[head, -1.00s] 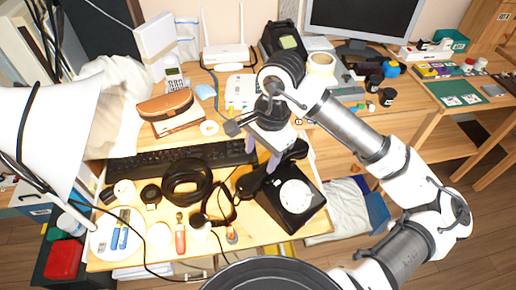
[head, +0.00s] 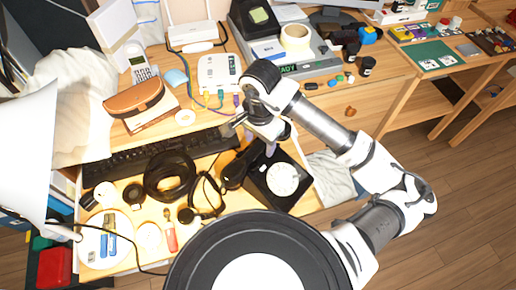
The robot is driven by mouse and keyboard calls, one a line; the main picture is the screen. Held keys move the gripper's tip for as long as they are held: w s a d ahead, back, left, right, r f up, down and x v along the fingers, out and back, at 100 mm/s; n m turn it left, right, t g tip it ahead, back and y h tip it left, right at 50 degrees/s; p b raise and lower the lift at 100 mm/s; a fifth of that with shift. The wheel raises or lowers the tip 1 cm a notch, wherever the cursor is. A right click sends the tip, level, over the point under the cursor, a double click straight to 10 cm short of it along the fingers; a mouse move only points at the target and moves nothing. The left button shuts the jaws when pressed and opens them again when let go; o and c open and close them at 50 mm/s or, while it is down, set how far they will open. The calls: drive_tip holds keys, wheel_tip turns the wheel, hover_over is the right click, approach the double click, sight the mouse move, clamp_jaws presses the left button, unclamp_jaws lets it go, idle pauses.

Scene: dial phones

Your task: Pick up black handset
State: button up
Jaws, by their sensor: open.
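The black dial phone (head: 281,181) sits on the desk near its front right corner, with a pale round dial on top. The black handset (head: 236,172) lies along the phone's far left side, partly hidden by my gripper. My gripper (head: 260,147) is open and points down over the far end of the phone, close to the handset. Its fingers look empty. Whether they touch the handset or stand just above it cannot be told.
A black keyboard (head: 160,151) lies left of the gripper. A black cable coil (head: 170,176) and a magnifier-like black item (head: 205,197) are left of the phone. A white router box (head: 219,73) stands behind. A white lamp shade (head: 28,150) is at far left.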

sight(258, 147)
drive_tip(key=shift+w+a+f+p, duration=0.15)
drive_tip(key=shift+f+p, duration=0.4)
drive_tip(key=shift+f, duration=0.75)
drive_tip(key=shift+w+a+f+p, duration=0.15)
drive_tip(key=shift+f+p, duration=0.35)
drive_tip(key=shift+f, duration=0.8)
drive_tip(key=shift+d, duration=0.1)
